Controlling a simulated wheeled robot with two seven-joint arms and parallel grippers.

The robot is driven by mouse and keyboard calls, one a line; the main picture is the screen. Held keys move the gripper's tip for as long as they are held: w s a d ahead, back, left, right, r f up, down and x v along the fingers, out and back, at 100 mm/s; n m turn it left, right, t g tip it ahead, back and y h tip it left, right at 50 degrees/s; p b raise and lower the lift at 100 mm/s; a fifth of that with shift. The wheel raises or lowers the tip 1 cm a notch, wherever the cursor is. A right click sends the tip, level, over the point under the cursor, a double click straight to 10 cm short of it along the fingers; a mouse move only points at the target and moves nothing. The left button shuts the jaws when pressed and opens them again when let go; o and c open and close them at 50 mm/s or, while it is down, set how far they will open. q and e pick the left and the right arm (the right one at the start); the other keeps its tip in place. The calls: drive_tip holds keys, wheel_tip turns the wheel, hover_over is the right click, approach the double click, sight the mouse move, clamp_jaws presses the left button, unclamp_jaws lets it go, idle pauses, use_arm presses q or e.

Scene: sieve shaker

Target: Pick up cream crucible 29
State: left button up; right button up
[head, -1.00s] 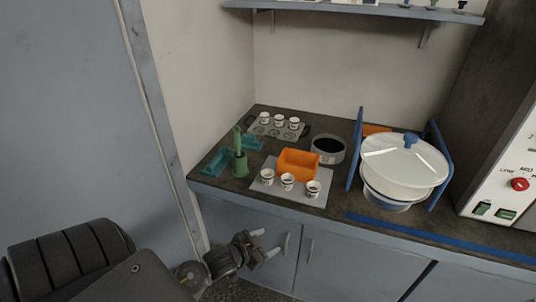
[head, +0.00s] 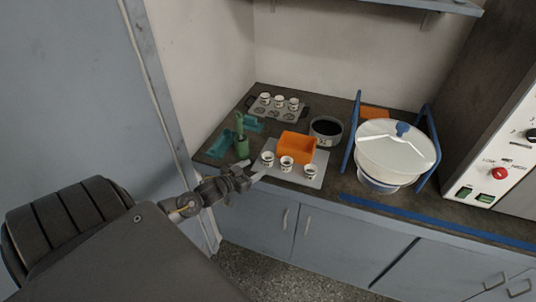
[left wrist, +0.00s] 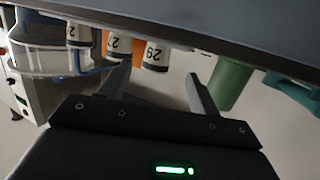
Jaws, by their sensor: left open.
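Crucible 29 (left wrist: 156,54) is a small cream cup with a dark-numbered label, seen upside down in the left wrist view, ahead of the jaws. It matches the leftmost of the front cups (head: 267,160) in the head view, on a grey mat (head: 310,181). My left gripper (head: 252,174) is open and empty at the counter's front edge, just left of and in front of that cup, apart from it. In the left wrist view, its fingers (left wrist: 156,90) stand to either side below the cup. My right gripper is not in view.
Two more cups (head: 287,164) (head: 311,171) stand to its right, an orange tray (head: 296,146) behind. A green holder (head: 241,147) stands left. A rear rack (head: 279,114) holds cups. A dark-filled pan (head: 326,130) and lidded white vessel (head: 395,158) in a blue frame stand right.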

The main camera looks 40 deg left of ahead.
sight(265, 164)
use_arm(q)
drive_tip(key=w, duration=0.1)
drive_tip(key=w+f+b, duration=0.1)
drive_tip(key=shift+w, duration=0.4)
drive_tip(key=shift+w+d, duration=0.1)
drive_tip(key=shift+w, duration=0.25)
drive_tip(key=w+b, duration=0.2)
drive_tip(key=b, duration=0.1)
drive_tip(key=w+f+b, duration=0.1)
drive_tip(key=w, duration=0.1)
drive_tip(key=shift+d+b, duration=0.3)
drive_tip(key=shift+w, duration=0.5)
drive_tip(key=shift+r, duration=0.15)
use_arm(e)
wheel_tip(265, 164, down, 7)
use_arm(q)
drive_tip(key=shift+c, duration=0.2)
drive_tip(key=c, duration=1)
